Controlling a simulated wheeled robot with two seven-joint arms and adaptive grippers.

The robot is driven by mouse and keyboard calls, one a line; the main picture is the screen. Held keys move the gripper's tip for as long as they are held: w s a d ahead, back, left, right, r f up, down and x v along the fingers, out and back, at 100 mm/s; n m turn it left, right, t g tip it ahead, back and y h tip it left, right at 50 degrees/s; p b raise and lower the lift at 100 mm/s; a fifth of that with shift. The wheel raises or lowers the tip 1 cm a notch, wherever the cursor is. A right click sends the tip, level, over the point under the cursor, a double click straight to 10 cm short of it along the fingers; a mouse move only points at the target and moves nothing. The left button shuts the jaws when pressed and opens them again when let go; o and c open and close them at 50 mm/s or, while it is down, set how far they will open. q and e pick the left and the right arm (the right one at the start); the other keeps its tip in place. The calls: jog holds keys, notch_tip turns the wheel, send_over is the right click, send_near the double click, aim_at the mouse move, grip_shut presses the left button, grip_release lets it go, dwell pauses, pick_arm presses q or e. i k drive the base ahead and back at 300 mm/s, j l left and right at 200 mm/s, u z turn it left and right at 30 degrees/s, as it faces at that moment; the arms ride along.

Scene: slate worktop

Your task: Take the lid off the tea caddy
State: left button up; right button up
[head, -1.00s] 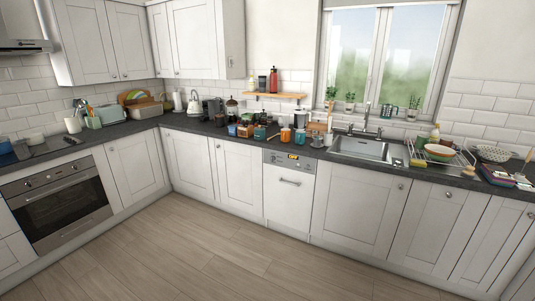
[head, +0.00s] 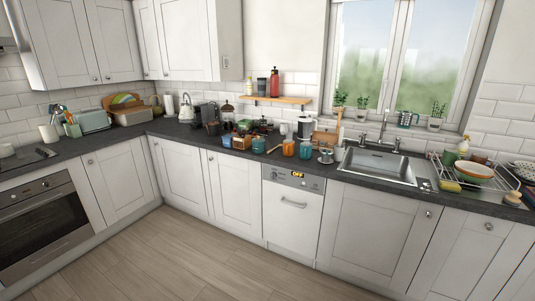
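Several small containers stand close together on the dark worktop left of the sink. Among them are a blue container (head: 227,140), a teal container (head: 258,145), an orange canister (head: 288,147) and a teal mug-like container (head: 306,150). The tea caddy is probably in this group, but at this size I cannot tell which one it is or make out its lid. Neither of my grippers is in view.
The worktop (head: 345,180) has a narrow free strip in front of the sink (head: 378,165). A dish rack with bowls (head: 473,171) stands right of it. A toaster (head: 95,121) and a kettle (head: 186,108) stand left. A wooden shelf (head: 278,100) hangs above.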

aim_at(259, 139)
jog(key=i+l+u, duration=0.1)
jog(key=i, duration=1.65)
jog(key=i+l+u, duration=0.1)
jog(key=i+u, duration=0.15)
jog(key=i, duration=0.2)
jog(key=i+l+u, duration=0.25)
jog(key=i, duration=0.2)
jog(key=i+l+u, duration=0.2)
jog(key=i, duration=0.25)
jog(key=k+j+u, duration=0.15)
jog(key=j+u, duration=0.15)
jog(key=i+l+z, duration=0.25)
jog(key=k+l, duration=0.1)
